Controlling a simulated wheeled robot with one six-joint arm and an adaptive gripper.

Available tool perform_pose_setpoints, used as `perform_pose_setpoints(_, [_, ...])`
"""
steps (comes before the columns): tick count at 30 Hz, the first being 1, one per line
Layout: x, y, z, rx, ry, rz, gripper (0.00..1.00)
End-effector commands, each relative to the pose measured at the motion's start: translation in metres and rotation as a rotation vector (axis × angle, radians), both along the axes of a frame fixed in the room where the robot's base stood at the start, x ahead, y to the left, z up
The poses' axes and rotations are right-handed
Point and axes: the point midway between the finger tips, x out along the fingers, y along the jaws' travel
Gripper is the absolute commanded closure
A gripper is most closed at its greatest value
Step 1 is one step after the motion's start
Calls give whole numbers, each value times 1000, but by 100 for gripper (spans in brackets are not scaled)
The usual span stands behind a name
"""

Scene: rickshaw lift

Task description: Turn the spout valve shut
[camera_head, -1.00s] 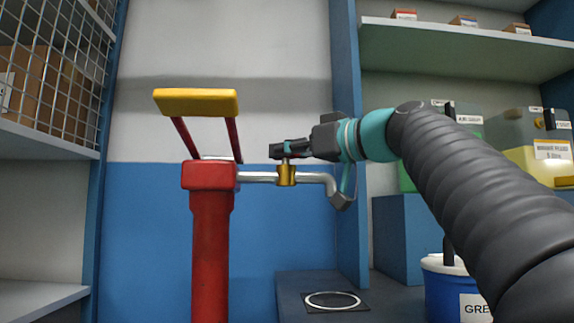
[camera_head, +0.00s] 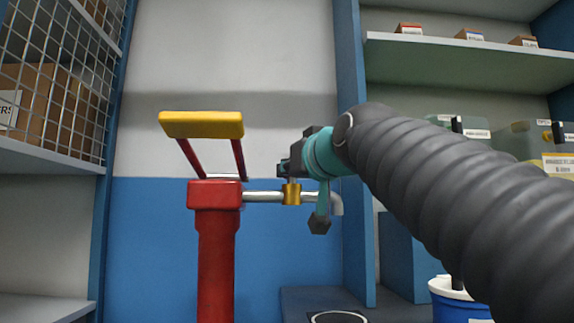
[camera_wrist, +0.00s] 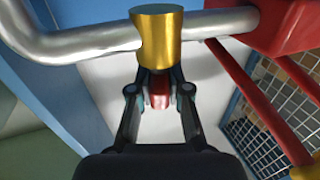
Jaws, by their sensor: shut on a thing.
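The red pump (camera_head: 216,240) stands upright with a yellow-topped handle (camera_head: 203,125). A silver spout (camera_head: 262,197) runs right from its head and bends down. A brass valve body (camera_head: 291,194) sits on the spout; it also shows in the wrist view (camera_wrist: 158,40). My gripper (camera_head: 288,168) is just above the valve body in the head view. In the wrist view my gripper (camera_wrist: 158,92) is shut on the small red valve handle (camera_wrist: 159,98), just beside the brass body. My wrist hides part of the spout's bend, and the fingertips are small in the head view.
A wire-mesh rack with boxes (camera_head: 40,95) is at the left. Shelves (camera_head: 465,60) with small boxes and containers are at the right. A blue bucket (camera_head: 458,302) and a dark ring (camera_head: 338,317) are low at the right. The blue wall behind the pump is clear.

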Motion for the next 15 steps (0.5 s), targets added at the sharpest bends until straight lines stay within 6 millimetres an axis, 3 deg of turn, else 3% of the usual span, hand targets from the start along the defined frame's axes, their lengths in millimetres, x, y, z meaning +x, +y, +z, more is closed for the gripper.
perform_pose_setpoints(15, [0, 2, -1, -1, 1, -190, 100])
